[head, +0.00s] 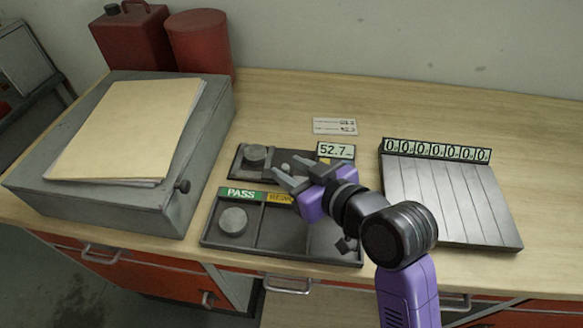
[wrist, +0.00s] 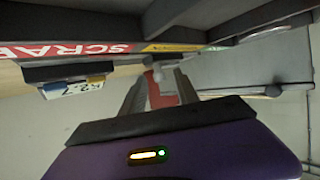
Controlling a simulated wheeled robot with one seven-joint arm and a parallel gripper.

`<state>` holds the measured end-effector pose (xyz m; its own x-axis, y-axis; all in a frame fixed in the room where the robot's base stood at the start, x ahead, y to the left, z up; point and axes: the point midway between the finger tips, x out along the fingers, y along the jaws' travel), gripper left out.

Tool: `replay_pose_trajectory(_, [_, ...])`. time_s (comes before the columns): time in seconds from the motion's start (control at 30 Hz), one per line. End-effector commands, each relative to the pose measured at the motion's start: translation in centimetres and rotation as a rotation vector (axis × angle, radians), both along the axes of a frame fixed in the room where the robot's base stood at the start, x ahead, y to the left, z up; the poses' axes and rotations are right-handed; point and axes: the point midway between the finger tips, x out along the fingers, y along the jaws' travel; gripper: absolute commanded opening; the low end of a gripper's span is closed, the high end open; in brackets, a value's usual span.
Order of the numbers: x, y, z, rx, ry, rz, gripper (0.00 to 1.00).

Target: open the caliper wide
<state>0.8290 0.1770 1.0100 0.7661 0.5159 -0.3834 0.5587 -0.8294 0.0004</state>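The caliper (head: 243,167) is a dark flat fixture behind the sorting tray, with a round grey disc (head: 255,154) at its left end. Its display (head: 335,150) reads about 52.7; it shows upside down in the wrist view (wrist: 72,89). My gripper (head: 284,163) reaches over the tray to the caliper's middle. Its two fingers are apart, also in the wrist view (wrist: 160,76). A small pale knob (head: 286,168) shows between the fingertips; I cannot tell whether they touch it. My gripper hides part of the caliper's right side.
The tray (head: 283,239) in front has a PASS label (head: 241,194) and a round disc (head: 233,221) in its left compartment. A grey plate with counters (head: 450,205) lies right. A grey box (head: 120,208) with a folder stands left. Red containers (head: 200,45) stand behind.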

Motion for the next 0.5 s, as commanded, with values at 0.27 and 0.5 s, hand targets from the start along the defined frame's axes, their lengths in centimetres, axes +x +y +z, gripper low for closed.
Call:
replay_pose_trajectory(0.27, [-0.02,-0.01,0.03,0.001,-0.001,0.0,0.04])
replay_pose_trajectory(0.5, [-0.02,-0.02,0.03,0.001,-0.001,0.0,0.0])
